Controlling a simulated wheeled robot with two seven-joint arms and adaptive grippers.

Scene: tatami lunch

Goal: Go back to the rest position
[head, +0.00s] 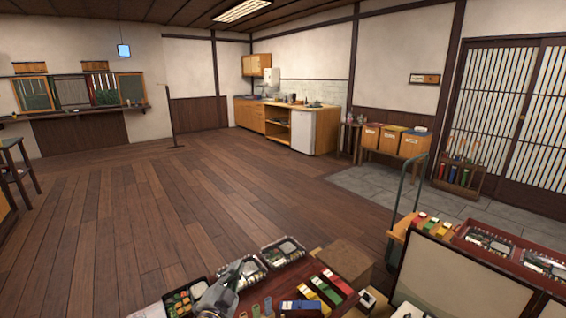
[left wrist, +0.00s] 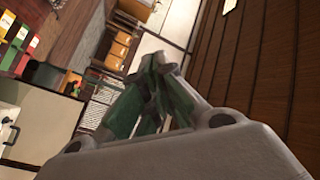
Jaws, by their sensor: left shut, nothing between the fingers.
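My left gripper (head: 236,272) shows at the bottom of the head view, over the near tray of bento boxes. Its fingers are closed with nothing between them. In the left wrist view the closed green-grey fingers (left wrist: 155,72) point up the picture, clear of any object. My right gripper cannot be made out in the head view.
Bento boxes (head: 280,251), colored packets (head: 326,288) and small cups lie below the left gripper. A cart (head: 396,237) with another loaded tray and a pale panel (head: 462,281) stand at the right. The wooden floor (head: 160,210) beyond is clear.

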